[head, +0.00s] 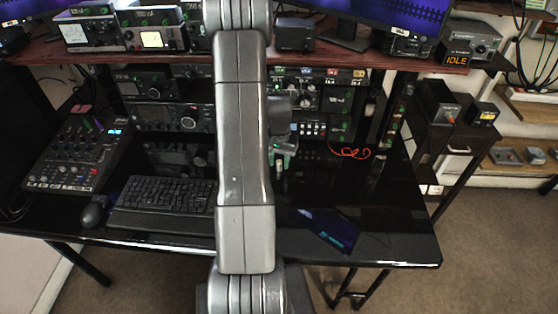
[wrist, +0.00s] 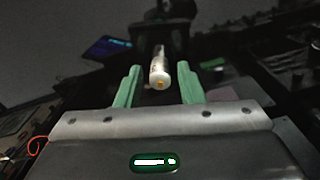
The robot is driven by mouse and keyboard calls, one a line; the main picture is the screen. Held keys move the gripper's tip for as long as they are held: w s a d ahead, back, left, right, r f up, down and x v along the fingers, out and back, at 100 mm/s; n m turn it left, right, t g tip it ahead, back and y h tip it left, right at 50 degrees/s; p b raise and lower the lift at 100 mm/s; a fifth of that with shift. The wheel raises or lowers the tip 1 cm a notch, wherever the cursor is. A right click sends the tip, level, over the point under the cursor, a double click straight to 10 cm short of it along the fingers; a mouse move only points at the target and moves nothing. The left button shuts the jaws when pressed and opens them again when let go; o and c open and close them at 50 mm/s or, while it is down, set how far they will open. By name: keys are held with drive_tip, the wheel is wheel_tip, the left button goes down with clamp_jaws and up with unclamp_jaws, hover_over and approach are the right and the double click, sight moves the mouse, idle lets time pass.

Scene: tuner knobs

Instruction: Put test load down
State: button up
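The test load, a small pale cylinder with a brass-coloured end, shows in the wrist view (wrist: 159,74) and in the head view (head: 279,168). It appears to stand upright on the black desk (head: 390,215). My gripper (wrist: 159,68) has green fingers, one on each side of the load, with a visible gap on both sides. It is open. In the head view my gripper (head: 284,155) is just above and behind the load, partly hidden by my arm. Whether the load's base touches the desk is too small to tell.
A dark tablet-like device (head: 322,228) lies on the desk at front right. A keyboard (head: 165,195), mouse (head: 94,211) and mixer (head: 82,153) are at left. Racked radios (head: 315,95) and a red cable (head: 350,152) are behind. The right side of the desk is clear.

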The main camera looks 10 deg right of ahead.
sight(279, 160)
drive_tip(key=shift+o, duration=0.3)
wheel_tip(279, 160, up, 12)
drive_tip(key=shift+r, duration=0.15)
idle(0.4)
wheel_tip(279, 160, down, 12)
drive_tip(key=shift+f, duration=0.2)
drive_tip(key=shift+r, duration=1.75)
drive_tip(key=shift+f, duration=0.1)
